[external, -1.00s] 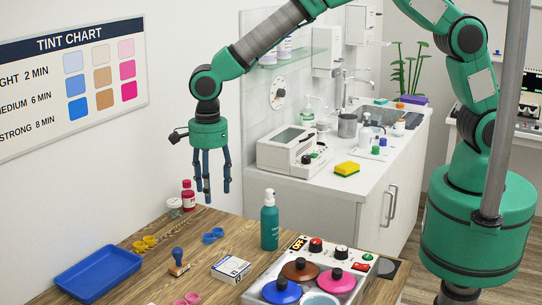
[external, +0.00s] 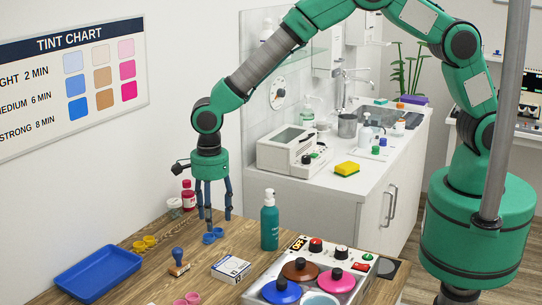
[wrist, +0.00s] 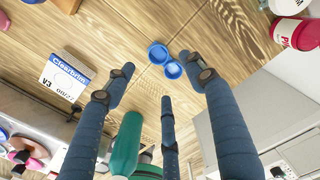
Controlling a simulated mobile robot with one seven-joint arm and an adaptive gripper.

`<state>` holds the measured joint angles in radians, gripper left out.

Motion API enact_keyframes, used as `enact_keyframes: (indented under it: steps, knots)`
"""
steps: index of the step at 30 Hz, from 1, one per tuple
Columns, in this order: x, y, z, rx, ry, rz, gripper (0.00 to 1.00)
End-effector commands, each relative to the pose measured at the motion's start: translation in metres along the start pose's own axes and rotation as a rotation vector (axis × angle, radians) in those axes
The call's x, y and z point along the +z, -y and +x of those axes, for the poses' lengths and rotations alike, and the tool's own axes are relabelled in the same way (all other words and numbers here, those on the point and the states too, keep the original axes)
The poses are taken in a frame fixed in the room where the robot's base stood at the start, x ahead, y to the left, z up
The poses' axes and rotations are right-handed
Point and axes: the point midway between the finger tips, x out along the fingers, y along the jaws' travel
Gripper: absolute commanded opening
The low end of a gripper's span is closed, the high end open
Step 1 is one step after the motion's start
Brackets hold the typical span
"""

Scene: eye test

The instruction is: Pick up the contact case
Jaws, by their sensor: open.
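A blue contact case (external: 212,236) with two round cups lies on the wooden table. It also shows in the wrist view (wrist: 158,54), just ahead of the fingertips. My gripper (external: 213,222) points down over it with its fingers spread and nothing between them. In the wrist view my gripper (wrist: 160,77) has its fingers apart, with the blue case near the tips of two of them. Whether a finger touches the case I cannot tell. A yellow case (external: 145,243) and a pink case (external: 187,299), similar in shape, lie elsewhere on the table.
A teal pump bottle (external: 270,226) stands right of my gripper. Red bottle (external: 188,195) and clear jar (external: 175,206) stand behind. A stamp (external: 178,262), small box (external: 231,269), blue tray (external: 98,273) and wax heater (external: 338,283) are nearer the front.

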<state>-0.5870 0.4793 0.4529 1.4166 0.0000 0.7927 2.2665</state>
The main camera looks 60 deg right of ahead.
Motion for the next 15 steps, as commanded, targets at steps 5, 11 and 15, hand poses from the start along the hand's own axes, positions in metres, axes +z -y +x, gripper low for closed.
enact_keyframes:
  steps: [5,11,15]
  knots:
    - [0.0,0.0,0.0,0.0,0.0,0.0,0.55]
    - [0.0,0.0,0.004,0.0,0.0,0.0,0.55]
    - [0.0,0.001,0.017,0.001,-0.001,0.0,0.55]
